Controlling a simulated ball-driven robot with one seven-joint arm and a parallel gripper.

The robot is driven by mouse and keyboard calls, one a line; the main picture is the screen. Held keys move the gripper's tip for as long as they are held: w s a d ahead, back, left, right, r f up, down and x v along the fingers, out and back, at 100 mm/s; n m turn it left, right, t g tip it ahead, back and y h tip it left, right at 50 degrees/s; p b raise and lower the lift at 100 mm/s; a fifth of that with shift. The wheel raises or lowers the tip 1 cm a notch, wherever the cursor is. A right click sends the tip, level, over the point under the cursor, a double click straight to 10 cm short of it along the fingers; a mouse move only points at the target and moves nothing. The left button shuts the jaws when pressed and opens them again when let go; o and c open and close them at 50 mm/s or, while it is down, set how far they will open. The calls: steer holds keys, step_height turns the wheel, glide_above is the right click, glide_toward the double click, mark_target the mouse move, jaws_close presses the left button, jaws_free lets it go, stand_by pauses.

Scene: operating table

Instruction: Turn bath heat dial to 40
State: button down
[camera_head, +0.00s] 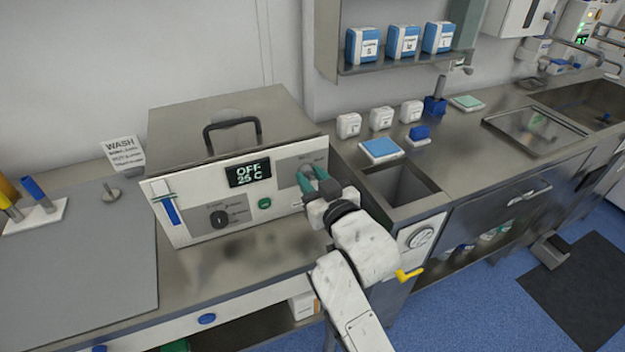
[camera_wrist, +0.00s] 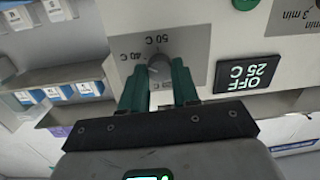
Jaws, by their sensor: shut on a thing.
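The bath heat dial (camera_wrist: 160,70) is a round grey knob on a grey plate of the bath's front panel. The wrist view shows the panel upside down, with the labels 40 C and 50 C beside the knob. My gripper (camera_wrist: 157,78) has its two green fingers shut on the knob, one on each side. In the head view my gripper (camera_head: 307,183) is at the panel's right end and partly hides the dial (camera_head: 305,170). The knob's exact pointer position is hard to tell. The display (camera_head: 248,173) reads OFF and 25 C.
The steel bath lid (camera_head: 270,125) with a black handle is behind the panel. A black dial (camera_head: 219,218) and a green button (camera_head: 264,203) are left of my gripper.

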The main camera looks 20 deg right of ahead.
steer(key=shift+f, duration=0.25)
steer(key=c, duration=0.8)
jaws_free()
steer(key=shift+r, duration=0.15)
steer(key=s, duration=0.3)
steer(key=s+b, duration=0.1)
steer(key=s, duration=0.6)
steer(key=shift+s+d+r, duration=0.25)
steer(key=shift+s+r, duration=0.15)
